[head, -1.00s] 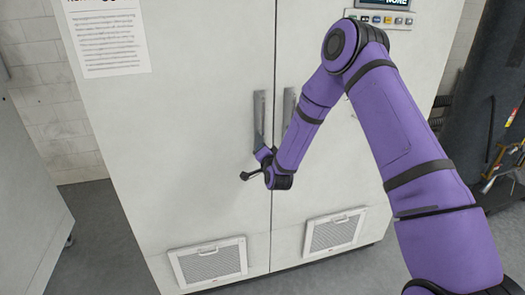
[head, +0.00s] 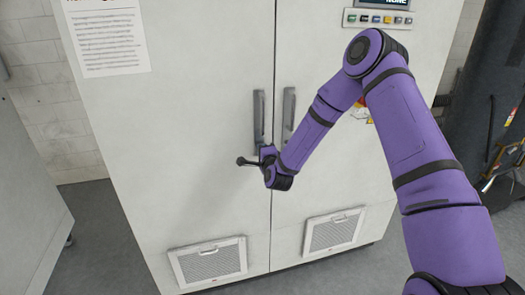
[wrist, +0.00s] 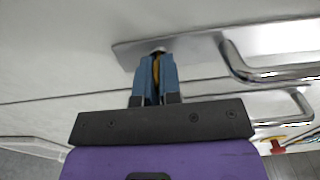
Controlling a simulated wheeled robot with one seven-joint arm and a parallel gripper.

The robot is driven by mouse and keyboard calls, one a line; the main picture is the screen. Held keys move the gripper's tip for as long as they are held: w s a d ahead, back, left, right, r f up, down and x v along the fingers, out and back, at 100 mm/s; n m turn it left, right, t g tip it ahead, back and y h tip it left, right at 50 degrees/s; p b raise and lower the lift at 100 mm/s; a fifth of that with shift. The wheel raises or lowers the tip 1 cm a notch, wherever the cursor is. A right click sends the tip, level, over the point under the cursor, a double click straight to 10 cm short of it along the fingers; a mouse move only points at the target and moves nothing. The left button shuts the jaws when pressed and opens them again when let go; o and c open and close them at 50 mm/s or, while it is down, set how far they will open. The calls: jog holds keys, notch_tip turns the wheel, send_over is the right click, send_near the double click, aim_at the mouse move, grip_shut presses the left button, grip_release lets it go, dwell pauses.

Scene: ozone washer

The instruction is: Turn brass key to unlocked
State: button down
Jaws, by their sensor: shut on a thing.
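My gripper (wrist: 155,82) has blue fingers shut on the brass key, which shows as a narrow yellow strip (wrist: 156,68) between them. The fingertips are at the end of a metal handle plate (wrist: 180,51), by a small round lock part. In the head view the gripper is at the lower end of the left door's handle plate (head: 259,112), mostly hidden by my wrist. The key cannot be made out there. Its turn angle is hard to tell, and the lock marks are not visible.
The white two-door cabinet (head: 185,100) fills the middle. A second handle (head: 289,108) is close right of the gripper. Vents (head: 208,262) sit low on the doors, a button panel (head: 378,19) at upper right. A red and yellow part (wrist: 277,146) shows in the wrist view.

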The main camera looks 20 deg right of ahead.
dwell(0.4)
jog(key=c, duration=1.3)
grip_release()
jog(key=shift+s, duration=0.1)
jog(key=s, duration=1)
jog(key=shift+s, duration=0.3)
